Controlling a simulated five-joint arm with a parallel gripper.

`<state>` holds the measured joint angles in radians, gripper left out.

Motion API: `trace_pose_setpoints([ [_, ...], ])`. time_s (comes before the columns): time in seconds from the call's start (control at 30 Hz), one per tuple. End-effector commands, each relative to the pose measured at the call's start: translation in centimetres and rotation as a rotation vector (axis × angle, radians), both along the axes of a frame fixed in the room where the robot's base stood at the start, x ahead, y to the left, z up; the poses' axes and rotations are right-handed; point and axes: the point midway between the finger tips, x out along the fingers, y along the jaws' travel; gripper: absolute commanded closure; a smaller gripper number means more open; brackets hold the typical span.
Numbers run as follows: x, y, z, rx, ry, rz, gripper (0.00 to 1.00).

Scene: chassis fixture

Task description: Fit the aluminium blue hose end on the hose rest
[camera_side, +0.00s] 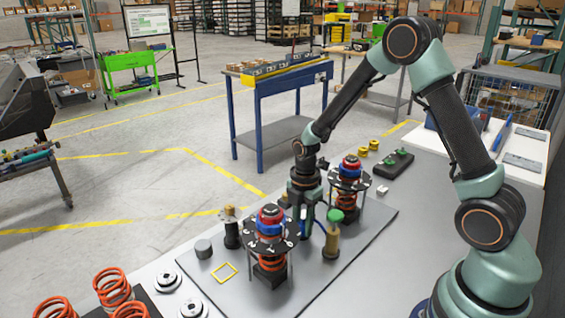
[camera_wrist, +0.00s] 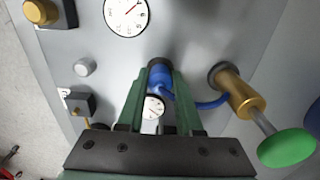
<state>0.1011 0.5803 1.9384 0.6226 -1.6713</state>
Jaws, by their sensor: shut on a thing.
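My gripper (camera_wrist: 160,85) is shut on the blue hose end (camera_wrist: 158,76), seen between its green fingers in the wrist view. The blue hose (camera_wrist: 207,104) runs right from the jaws to a brass cylinder (camera_wrist: 236,92) with a green knob (camera_wrist: 287,148). In the side view my gripper (camera_side: 307,218) is low over the grey plate, behind the near spring stand and left of the brass cylinder (camera_side: 332,240). The hose end is too small to make out there. I cannot tell which fitting is the hose rest, or whether the hose end touches anything.
Two red spring stands (camera_side: 270,240) (camera_side: 351,180) flank my gripper on the grey plate (camera_side: 330,272). A black post with a brass top (camera_side: 231,230) and a grey cylinder (camera_side: 203,248) stand left. A round gauge (camera_wrist: 127,15) lies ahead in the wrist view.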

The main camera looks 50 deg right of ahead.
Motion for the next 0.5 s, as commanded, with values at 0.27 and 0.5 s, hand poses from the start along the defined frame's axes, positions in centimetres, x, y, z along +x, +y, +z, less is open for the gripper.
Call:
trace_pose_setpoints([
  [0.27,0.0,0.0,-0.17,0.0,0.0,0.0,1.0],
  [0.5,0.0,0.0,-0.27,0.0,0.0,0.0,0.31],
])
